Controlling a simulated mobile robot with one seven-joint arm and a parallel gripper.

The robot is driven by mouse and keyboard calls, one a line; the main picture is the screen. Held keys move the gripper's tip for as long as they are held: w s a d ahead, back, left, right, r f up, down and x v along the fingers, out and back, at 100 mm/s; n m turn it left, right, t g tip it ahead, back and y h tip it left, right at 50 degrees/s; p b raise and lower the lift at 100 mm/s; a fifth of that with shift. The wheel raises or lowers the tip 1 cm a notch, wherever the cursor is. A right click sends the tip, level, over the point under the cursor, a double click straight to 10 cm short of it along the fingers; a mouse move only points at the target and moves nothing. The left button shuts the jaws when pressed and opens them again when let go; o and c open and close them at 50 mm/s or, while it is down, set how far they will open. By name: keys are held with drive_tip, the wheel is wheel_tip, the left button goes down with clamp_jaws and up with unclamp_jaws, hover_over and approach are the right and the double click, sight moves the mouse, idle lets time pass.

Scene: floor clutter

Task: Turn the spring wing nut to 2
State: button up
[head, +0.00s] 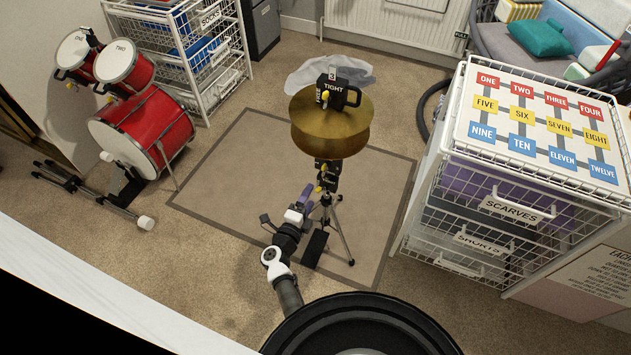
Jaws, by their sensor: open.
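A hi-hat stand with brass cymbals (331,130) stands on the mat. A black block (338,93) on top carries the words TIGHT, a 3 and a yellow piece. A smaller black fitting (329,172) with yellow parts sits on the rod below the cymbals. Its lettering is too small to read, so I cannot tell which yellow part is the spring wing nut or where it points. My gripper (306,197) is open, just left of and below the lower fitting, close to the stand. Its fingertips are small here, and I cannot tell whether they touch anything.
The tripod legs (342,240) and a black pedal (315,249) stand right of my arm. A red drum kit (142,133) is at the left. A white wire drawer unit (520,200) is at the right. The mat (226,180) is clear left of the stand.

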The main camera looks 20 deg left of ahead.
drive_tip(key=s, duration=0.4)
drive_tip(key=shift+p, duration=0.3)
drive_tip(key=shift+a, duration=0.1)
